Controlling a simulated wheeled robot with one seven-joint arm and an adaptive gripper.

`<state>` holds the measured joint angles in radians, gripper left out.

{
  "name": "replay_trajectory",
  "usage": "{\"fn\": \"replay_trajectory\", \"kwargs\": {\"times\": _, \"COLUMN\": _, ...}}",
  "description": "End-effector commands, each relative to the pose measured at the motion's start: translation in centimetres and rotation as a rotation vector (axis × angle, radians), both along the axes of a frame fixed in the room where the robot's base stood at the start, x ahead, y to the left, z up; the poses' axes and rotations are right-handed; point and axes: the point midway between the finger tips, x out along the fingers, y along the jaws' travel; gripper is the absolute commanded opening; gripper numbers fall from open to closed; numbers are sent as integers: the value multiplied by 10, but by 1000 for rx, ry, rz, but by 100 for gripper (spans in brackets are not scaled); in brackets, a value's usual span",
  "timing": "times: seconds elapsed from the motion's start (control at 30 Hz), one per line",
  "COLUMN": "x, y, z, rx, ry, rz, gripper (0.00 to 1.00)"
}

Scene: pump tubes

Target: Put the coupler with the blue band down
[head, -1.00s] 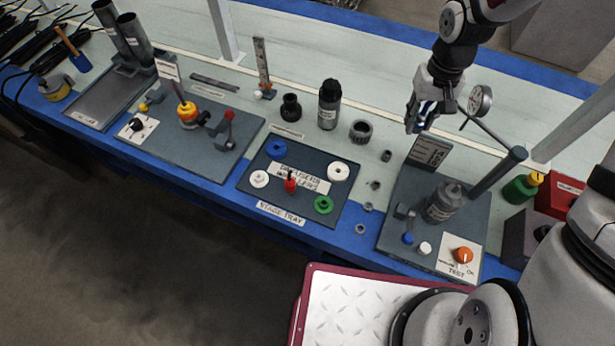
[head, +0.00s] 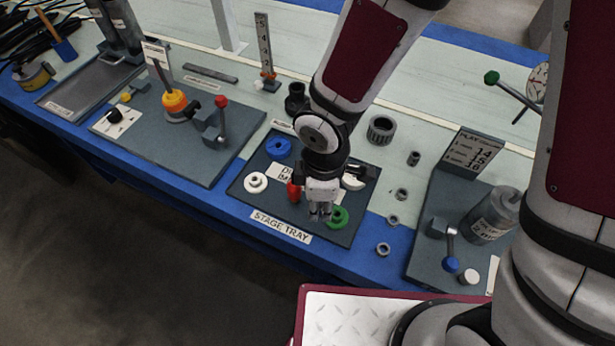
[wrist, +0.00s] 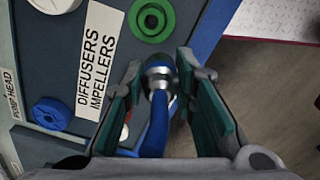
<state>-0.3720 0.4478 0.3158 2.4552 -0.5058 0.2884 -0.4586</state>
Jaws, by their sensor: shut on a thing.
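The coupler with the blue band (wrist: 158,78) sits between my fingers in the wrist view, with a metal collar and blue parts. My gripper (wrist: 160,105) is shut on it. In the head view my gripper (head: 318,212) points down over the front of the stage tray (head: 255,205), between a red piece (head: 293,191) and a green ring (head: 338,217). The coupler is too small and covered to make out there. I cannot tell whether it touches the tray.
The tray also holds a blue ring (head: 278,148), a white ring (head: 256,183) and another white ring (head: 353,180) partly behind my gripper. Several small dark rings stand right of the tray, by the test stand (head: 430,258). The tray's front edge is close.

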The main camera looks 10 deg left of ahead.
Motion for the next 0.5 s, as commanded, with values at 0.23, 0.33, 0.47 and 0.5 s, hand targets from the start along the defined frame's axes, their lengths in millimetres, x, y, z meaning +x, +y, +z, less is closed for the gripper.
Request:
{"fn": "replay_trajectory", "kwargs": {"times": 0.23, "x": 49, "y": 7, "z": -5, "rx": 3, "ry": 0, "rz": -1, "gripper": 0}}
{"fn": "replay_trajectory", "kwargs": {"times": 0.33, "x": 73, "y": 11, "z": -8, "rx": 3, "ry": -1, "rz": -2, "gripper": 0}}
{"fn": "replay_trajectory", "kwargs": {"times": 0.47, "x": 105, "y": 15, "z": -11, "rx": 3, "ry": 0, "rz": -2, "gripper": 0}}
{"fn": "replay_trajectory", "kwargs": {"times": 0.5, "x": 114, "y": 17, "z": -12, "rx": 3, "ry": -1, "rz": -1, "gripper": 0}}
